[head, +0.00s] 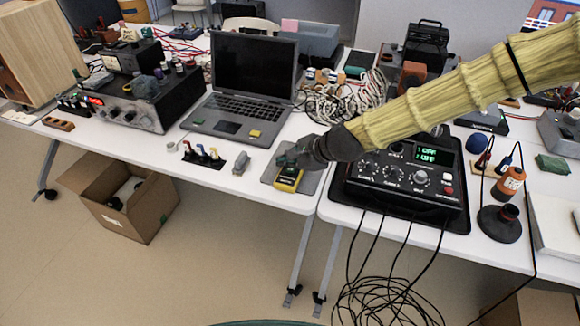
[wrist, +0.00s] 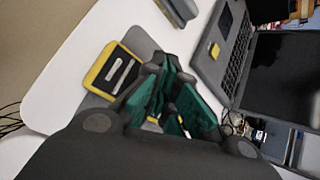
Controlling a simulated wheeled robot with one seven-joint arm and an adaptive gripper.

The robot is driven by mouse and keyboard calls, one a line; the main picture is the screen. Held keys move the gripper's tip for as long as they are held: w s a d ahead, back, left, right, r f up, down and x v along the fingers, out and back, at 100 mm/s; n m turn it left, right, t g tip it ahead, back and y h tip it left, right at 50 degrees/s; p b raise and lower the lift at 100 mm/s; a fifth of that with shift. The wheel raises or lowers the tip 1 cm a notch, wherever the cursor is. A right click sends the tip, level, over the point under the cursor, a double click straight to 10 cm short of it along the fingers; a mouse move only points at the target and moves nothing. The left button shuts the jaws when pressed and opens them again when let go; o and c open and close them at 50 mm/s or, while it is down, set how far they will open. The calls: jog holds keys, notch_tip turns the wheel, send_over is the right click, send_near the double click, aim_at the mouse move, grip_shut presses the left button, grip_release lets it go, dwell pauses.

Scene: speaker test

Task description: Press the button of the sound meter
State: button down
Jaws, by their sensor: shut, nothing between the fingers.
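The sound meter appears to be the small yellow and dark handheld device (head: 288,180) lying on a grey mat (head: 309,187) near the table's front edge. In the wrist view, the yellow and black device (wrist: 112,68) lies left of my fingers, with a pale strip on its face. I cannot make out its button. My gripper (head: 288,158) is shut and empty, just above and behind the device in the head view. Its green fingers (wrist: 168,80) also show in the wrist view. The gripper covers part of the device in the head view; I cannot tell if they touch.
An open laptop (head: 248,80) stands behind left. Small coloured plugs (head: 201,153) stand at the front left. A black box with a green display (head: 410,175) sits right of the mat, under my arm. Tangled cables (head: 340,104) lie behind. An open carton (head: 128,205) is on the floor.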

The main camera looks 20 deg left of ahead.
aim_at(288, 172)
jog(key=shift+r, duration=0.55)
jog(key=shift+r+p, duration=0.1)
jog(key=shift+p, duration=0.25)
jog(key=shift+r+p, duration=2.3)
jog(key=shift+r, duration=0.55)
